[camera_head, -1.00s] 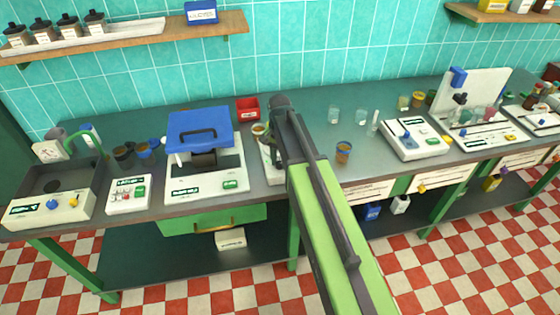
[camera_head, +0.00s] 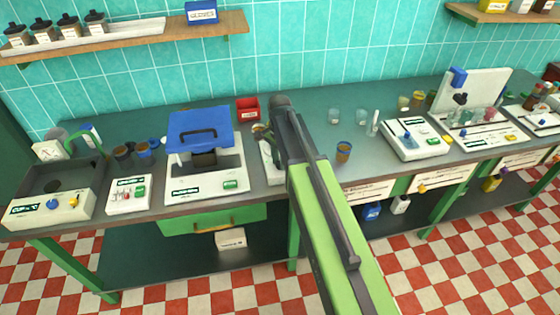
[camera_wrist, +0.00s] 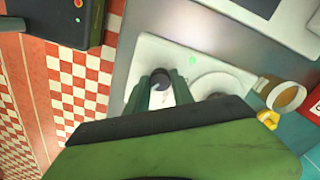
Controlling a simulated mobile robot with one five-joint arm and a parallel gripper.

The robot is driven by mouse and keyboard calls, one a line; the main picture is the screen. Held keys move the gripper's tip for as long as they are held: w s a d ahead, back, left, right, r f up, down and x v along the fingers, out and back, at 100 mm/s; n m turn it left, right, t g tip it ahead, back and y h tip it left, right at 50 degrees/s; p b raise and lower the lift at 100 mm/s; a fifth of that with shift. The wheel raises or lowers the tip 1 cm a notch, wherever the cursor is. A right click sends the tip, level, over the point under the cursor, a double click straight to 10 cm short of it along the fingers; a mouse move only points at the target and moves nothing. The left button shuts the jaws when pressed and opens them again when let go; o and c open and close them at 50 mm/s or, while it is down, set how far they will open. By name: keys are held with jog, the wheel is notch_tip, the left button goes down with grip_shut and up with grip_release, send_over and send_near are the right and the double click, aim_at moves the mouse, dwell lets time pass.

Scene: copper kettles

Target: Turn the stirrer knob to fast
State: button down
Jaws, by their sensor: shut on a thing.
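The stirrer (camera_wrist: 146,57) is a white box with a pale round plate (camera_wrist: 217,84) in the wrist view. In the head view the stirrer (camera_head: 268,161) is mostly hidden behind my arm. Its small dark knob (camera_wrist: 160,76) shows between my two dark green fingers. My gripper (camera_wrist: 162,90) is shut on the knob, one finger on each side. The knob's pointer and its fast mark cannot be read. My gripper is hidden behind my arm in the head view.
A beaker with brown contents (camera_wrist: 286,97) and a small yellow thing (camera_wrist: 268,119) stand close beside the plate. A red box (camera_head: 247,109) is behind the stirrer. A blue-lidded machine (camera_head: 203,180) stands to its left. A cup (camera_head: 343,152) is to its right.

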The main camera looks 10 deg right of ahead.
jog(key=c, duration=1.1)
grip_release()
jog(key=shift+r, duration=0.1)
notch_tip(320, 180, up, 17)
jog(key=p, duration=1.7)
jog(key=shift+r, duration=0.1)
